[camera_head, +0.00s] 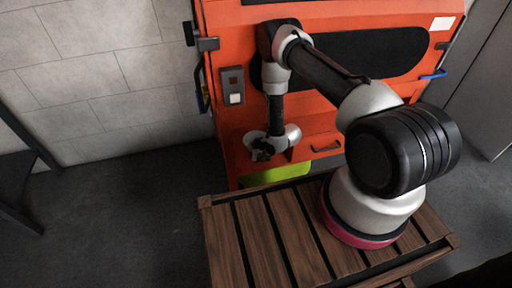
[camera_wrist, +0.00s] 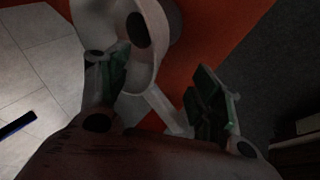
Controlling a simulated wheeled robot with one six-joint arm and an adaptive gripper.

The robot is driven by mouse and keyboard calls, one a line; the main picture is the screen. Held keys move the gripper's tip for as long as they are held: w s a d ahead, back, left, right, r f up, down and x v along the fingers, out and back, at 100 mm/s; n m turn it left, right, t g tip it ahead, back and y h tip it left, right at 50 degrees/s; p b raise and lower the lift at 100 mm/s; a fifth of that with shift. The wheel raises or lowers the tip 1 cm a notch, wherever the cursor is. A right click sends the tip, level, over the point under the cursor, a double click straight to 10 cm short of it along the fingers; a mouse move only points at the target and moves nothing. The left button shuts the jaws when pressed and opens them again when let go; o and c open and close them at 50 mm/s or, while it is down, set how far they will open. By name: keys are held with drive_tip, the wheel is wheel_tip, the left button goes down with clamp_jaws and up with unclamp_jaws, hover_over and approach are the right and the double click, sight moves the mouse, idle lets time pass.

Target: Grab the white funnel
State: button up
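My gripper (camera_wrist: 160,98) is open in the wrist view, its two dark-padded fingers spread apart. A pale, rounded piece with a wide rim and dark hollow (camera_wrist: 150,45), which looks like the white funnel, lies beyond and partly between the fingers. A pale narrow part runs from it down toward the right finger. The left finger overlaps its edge; I cannot tell whether they touch. In the head view my gripper (camera_head: 262,152) hangs low before the orange machine. Pale rounded shapes beside it there cannot be told apart clearly as funnel or wrist.
The orange machine (camera_head: 232,120) stands behind my arm, with a switch panel (camera_head: 232,86) and a drawer handle (camera_head: 326,147). A yellow-green surface (camera_head: 275,176) lies below my gripper. The slatted wooden platform (camera_head: 262,235) is in front. Dark floor (camera_head: 120,220) is open at left.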

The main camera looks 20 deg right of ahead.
clamp_jaws()
idle(0.4)
